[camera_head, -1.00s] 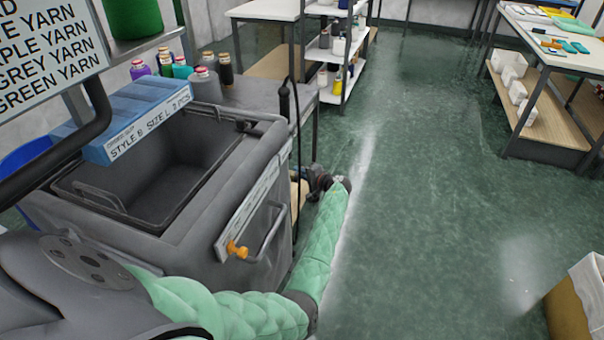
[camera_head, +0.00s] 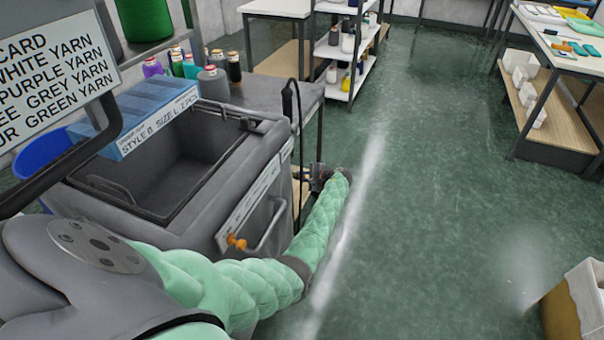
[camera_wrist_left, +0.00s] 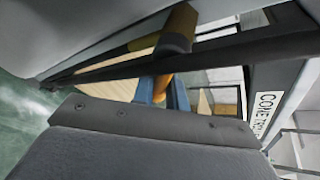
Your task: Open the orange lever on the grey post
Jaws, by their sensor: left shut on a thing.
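In the left wrist view, an orange piece (camera_wrist_left: 161,86), which looks like the orange lever, sits between the blue fingers of my left gripper (camera_wrist_left: 163,92). The gripper is shut on it. Much of the lever is hidden by the fingers and the wrist housing. In the head view, my left arm in its mint sleeve reaches past the grey machine's right side. The left gripper (camera_head: 319,177) is small there, beside the machine's far right corner, and its grip is hard to make out. I cannot clearly pick out the grey post. My right gripper is not in view.
The grey machine (camera_head: 205,212) has an open bin, a front handle (camera_head: 270,229) and an orange knob (camera_head: 238,243). A blue box (camera_head: 140,115) lies on it, near yarn cones (camera_head: 215,83). The green floor (camera_head: 430,200) to the right is clear. A box (camera_head: 580,300) stands lower right.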

